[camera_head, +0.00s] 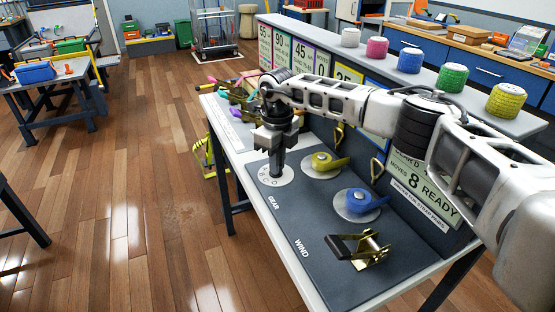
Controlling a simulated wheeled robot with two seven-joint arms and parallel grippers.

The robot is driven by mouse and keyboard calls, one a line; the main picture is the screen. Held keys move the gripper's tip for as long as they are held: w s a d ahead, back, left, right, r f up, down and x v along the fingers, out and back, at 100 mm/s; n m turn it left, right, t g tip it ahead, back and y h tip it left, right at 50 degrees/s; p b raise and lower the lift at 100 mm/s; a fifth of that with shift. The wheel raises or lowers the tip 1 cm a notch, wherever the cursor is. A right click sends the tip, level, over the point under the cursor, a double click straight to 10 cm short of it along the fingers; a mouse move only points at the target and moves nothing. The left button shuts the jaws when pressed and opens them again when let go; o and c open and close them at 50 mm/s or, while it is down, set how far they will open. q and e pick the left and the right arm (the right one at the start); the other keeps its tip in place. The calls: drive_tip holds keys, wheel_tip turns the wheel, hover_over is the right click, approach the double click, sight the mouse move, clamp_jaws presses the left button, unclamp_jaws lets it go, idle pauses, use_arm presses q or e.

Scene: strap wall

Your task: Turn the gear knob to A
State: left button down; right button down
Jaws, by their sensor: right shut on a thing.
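The gear dial (271,179) is a white disc with letters around its rim, set in the dark grey board beside the printed word GEAR. My right gripper (277,153) points down over this dial and is shut on the dark gear knob (277,166) at its centre. The gripper hides most of the knob, so I cannot tell which letter it points to. My left gripper is not in view.
A metal ratchet (361,249) lies near the front of the board (309,223). Coloured strap rolls (410,60) line the shelf behind. The floor (130,180) at left is open.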

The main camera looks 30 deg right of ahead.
drive_tip(key=shift+w+r, duration=0.1)
idle(0.3)
drive_tip(key=c, duration=1.5)
unclamp_jaws()
wheel_tip(320, 180, up, 16)
drive_tip(key=b, duration=0.1)
